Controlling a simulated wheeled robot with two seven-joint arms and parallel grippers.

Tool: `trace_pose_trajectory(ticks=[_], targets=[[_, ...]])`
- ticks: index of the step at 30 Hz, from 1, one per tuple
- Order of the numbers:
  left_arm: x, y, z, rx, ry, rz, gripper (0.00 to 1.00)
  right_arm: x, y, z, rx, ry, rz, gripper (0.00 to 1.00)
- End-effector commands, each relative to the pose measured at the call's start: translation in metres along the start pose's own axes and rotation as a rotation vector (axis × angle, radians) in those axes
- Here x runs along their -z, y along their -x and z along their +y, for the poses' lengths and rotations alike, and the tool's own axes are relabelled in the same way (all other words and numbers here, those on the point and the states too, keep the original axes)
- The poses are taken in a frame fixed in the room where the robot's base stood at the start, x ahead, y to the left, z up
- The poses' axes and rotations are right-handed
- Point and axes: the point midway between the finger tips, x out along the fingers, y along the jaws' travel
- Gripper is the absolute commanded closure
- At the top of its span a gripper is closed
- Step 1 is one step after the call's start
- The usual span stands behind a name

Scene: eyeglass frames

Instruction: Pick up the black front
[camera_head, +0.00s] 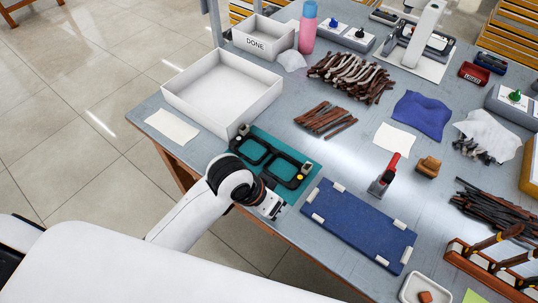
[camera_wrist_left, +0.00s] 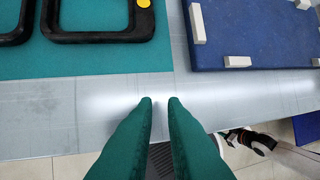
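The black front (camera_head: 271,156), an eyeglass frame with two open lens rims, lies flat on a teal mat (camera_head: 315,166) near the table's left edge. In the left wrist view its near rim (camera_wrist_left: 97,38) shows at the top left, cut off by the picture edge. My left gripper (camera_head: 276,212) is over the table's front edge, just nearer than the mat. In the left wrist view its green fingers (camera_wrist_left: 160,100) have a narrow gap with nothing between them, apart from the front.
A blue pad (camera_head: 357,226) with white corner blocks lies right of the mat. A white tray (camera_head: 185,104) stands behind it, beside a DONE box (camera_head: 257,46). Brown strips (camera_head: 325,117) lie beyond the mat.

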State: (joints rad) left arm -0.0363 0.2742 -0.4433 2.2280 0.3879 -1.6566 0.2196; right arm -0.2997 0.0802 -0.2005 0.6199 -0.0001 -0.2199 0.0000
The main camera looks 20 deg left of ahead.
Motion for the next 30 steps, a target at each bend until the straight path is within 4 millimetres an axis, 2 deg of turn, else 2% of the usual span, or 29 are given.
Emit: trace_pose_trajectory(ticks=[1, 3, 7, 15, 19, 23, 26, 30], targets=[[-0.017, 0.000, -0.001, 0.006, -0.032, 0.010, 0.89, 0.000, 0.000, 0.001, -0.001, 0.000, -0.001, 0.60], [-0.037, -0.001, -0.004, 0.020, -0.069, 0.046, 0.89, -0.001, 0.000, 0.002, -0.002, 0.000, -0.001, 0.60], [-0.068, 0.005, 0.005, 0.001, -0.106, 0.139, 0.89, -0.001, 0.000, 0.002, -0.003, -0.001, -0.001, 0.60], [-0.118, 0.043, 0.059, -0.142, -0.027, 0.309, 0.89, -0.001, 0.000, 0.002, -0.003, 0.000, -0.001, 0.60], [-0.131, 0.061, 0.078, -0.190, 0.027, 0.348, 0.89, -0.001, 0.000, 0.002, -0.003, -0.001, -0.001, 0.60], [-0.135, 0.067, 0.087, -0.210, 0.058, 0.365, 0.89, -0.001, 0.000, 0.002, -0.002, -0.001, -0.001, 0.60], [-0.131, 0.056, 0.090, -0.212, 0.063, 0.370, 0.89, -0.001, 0.000, 0.002, -0.002, -0.001, -0.001, 0.60], [-0.121, 0.033, 0.095, -0.212, 0.062, 0.369, 0.89, -0.001, 0.000, 0.001, -0.002, -0.001, -0.001, 0.60]])
